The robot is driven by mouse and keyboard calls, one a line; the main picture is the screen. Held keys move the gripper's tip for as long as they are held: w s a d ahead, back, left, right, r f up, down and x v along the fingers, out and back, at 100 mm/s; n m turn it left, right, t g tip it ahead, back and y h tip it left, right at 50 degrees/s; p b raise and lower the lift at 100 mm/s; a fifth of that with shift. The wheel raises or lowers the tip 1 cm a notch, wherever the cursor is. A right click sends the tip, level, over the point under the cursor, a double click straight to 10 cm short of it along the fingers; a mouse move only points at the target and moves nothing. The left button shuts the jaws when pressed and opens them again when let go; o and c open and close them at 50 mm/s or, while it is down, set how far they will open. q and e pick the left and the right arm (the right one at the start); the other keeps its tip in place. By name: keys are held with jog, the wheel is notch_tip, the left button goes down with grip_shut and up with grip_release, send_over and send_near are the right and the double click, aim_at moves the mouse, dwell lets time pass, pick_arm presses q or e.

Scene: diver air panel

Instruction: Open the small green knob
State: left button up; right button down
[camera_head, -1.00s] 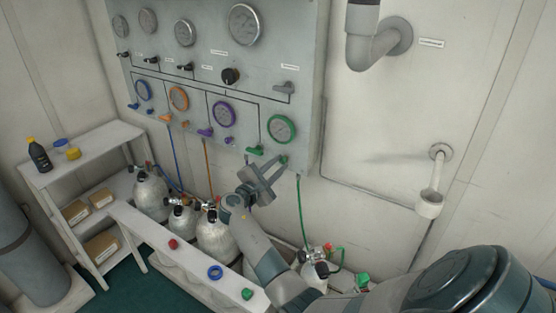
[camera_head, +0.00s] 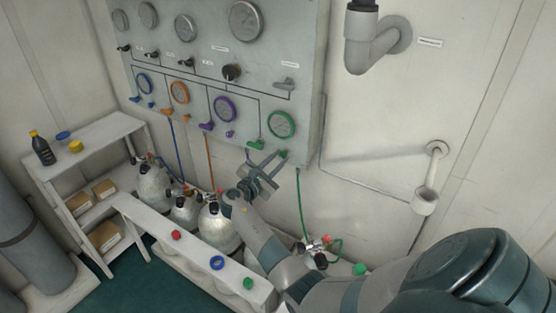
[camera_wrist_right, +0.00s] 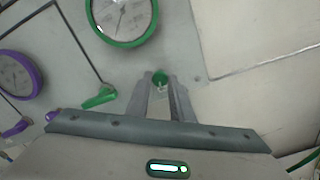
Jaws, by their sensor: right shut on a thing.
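The small green knob (camera_wrist_right: 160,79) is on the grey panel, just below the green-ringed gauge (camera_head: 281,124). In the right wrist view it sits between the tips of my right gripper's two fingers (camera_wrist_right: 161,88). In the head view my right gripper (camera_head: 274,160) reaches up to the panel's lower edge, and its fingers largely hide the knob. The gripper is shut on the knob. A larger green lever handle (camera_wrist_right: 99,97) is left of the knob, apart from the fingers; it also shows in the head view (camera_head: 256,144). My left gripper is not in view.
Purple (camera_head: 206,126), orange and blue handles line the panel to the left. A green hose (camera_head: 301,205) hangs right of my gripper. Gas cylinders (camera_head: 218,230) stand below, behind a white rack. A grey pipe (camera_head: 372,45) projects from the wall at upper right.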

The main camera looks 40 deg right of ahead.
jog(key=c, duration=1.6)
grip_release()
jog(key=shift+f, duration=0.1)
jog(key=shift+o, duration=0.2)
jog(key=shift+a, duration=0.1)
jog(key=b+v, duration=0.7)
jog(key=v, duration=1)
jog(key=shift+a, duration=0.2)
